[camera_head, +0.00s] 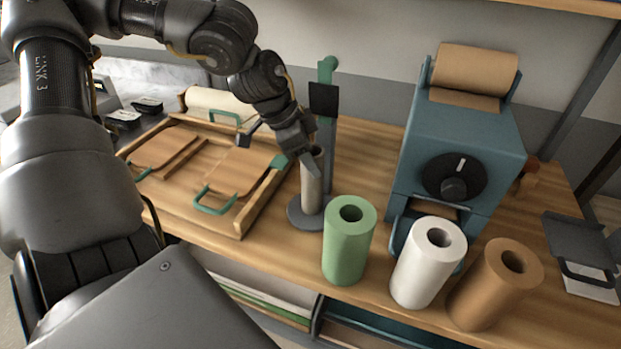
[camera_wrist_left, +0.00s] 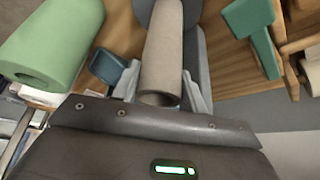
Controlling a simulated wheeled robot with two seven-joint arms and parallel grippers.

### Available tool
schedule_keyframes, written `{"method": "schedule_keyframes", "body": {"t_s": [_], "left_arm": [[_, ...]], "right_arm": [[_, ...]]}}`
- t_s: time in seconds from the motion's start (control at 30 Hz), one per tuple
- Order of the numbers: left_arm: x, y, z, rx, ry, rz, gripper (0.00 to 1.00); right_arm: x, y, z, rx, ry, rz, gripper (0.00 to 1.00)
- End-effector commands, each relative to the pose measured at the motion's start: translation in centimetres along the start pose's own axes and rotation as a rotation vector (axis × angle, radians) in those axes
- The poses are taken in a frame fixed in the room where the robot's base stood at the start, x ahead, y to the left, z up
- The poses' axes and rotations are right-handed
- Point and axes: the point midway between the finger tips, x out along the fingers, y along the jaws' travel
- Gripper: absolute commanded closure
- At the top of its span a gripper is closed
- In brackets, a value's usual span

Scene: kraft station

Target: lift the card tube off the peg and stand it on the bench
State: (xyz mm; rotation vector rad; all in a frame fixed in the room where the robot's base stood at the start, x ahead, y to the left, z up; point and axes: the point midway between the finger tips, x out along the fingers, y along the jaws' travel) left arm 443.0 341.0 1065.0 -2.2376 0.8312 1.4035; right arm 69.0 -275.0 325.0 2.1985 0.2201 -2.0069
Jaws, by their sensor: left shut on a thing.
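The card tube (camera_head: 313,188) is grey-brown and stands upright over the round grey base (camera_head: 295,214) of a stand. Its open upper end faces my wrist in the left wrist view, where the tube (camera_wrist_left: 163,52) lies between the fingers. My left gripper (camera_head: 311,160) is shut on the tube near its top, coming from above. The peg is hidden, and I cannot tell whether the tube's lower end touches the base. A post with a dark block (camera_head: 325,100) rises just behind the tube. My right gripper is not in view.
Green (camera_head: 348,245), white (camera_head: 428,265) and brown (camera_head: 492,288) rolls stand along the bench front, right of the stand. A blue machine (camera_head: 462,140) stands behind them. A wooden tray (camera_head: 232,229) with green-handled boards lies left. Bare bench (camera_head: 365,160) shows between stand and machine.

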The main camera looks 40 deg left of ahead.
Motion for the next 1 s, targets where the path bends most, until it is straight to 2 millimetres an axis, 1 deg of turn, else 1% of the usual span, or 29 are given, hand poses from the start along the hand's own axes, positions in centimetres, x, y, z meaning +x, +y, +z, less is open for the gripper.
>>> {"method": "schedule_keyframes", "body": {"t_s": [0.37, 1.0], "left_arm": [[-0.2, 0.0, -0.1, 0.0, 0.0, 0.0, 0.7], [-4.5, 0.0, -2.2, -0.001, 0.0, -0.001, 0.7]], "right_arm": [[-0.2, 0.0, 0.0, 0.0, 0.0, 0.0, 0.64], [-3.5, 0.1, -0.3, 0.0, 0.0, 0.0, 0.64]]}}
